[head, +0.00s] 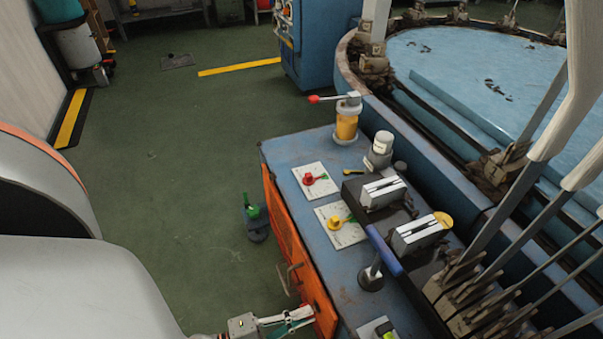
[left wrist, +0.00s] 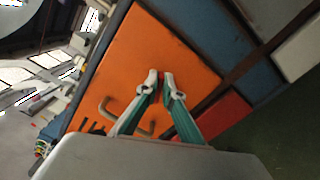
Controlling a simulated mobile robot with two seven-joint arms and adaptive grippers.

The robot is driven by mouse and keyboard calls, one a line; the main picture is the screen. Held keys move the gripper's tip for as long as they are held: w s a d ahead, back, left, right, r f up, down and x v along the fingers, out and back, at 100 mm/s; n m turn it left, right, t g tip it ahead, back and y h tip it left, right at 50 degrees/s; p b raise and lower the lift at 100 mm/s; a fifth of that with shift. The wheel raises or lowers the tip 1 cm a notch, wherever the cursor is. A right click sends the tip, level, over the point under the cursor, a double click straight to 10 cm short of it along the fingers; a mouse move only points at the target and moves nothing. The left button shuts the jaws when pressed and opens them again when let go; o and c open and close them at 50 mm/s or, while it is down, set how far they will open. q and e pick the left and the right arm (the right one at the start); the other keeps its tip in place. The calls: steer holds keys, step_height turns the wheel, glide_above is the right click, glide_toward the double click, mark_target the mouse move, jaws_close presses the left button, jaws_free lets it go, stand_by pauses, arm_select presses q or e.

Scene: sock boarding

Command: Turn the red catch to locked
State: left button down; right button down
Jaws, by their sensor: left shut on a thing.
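My left gripper (head: 303,314) is low in the head view, against the orange front of the blue bench. In the left wrist view its two fingertips (left wrist: 161,79) are close together at the orange door (left wrist: 150,45). A small red part, seemingly the red catch (left wrist: 161,73), shows between the fingertips, and the gripper is shut on it. The fingers hide most of it, so its turn position cannot be read. In the head view I cannot make out the catch at the gripper. My right gripper is not in view.
A bent handle (left wrist: 108,108) sits on the orange door beside the fingers. Green floor (head: 180,190) left of the bench is mostly clear.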

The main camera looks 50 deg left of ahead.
arm_select(q)
steer(key=m, duration=0.5)
steer(key=shift+f, duration=0.2)
stand_by(0.5)
steer(key=c, duration=2.2)
jaws_free()
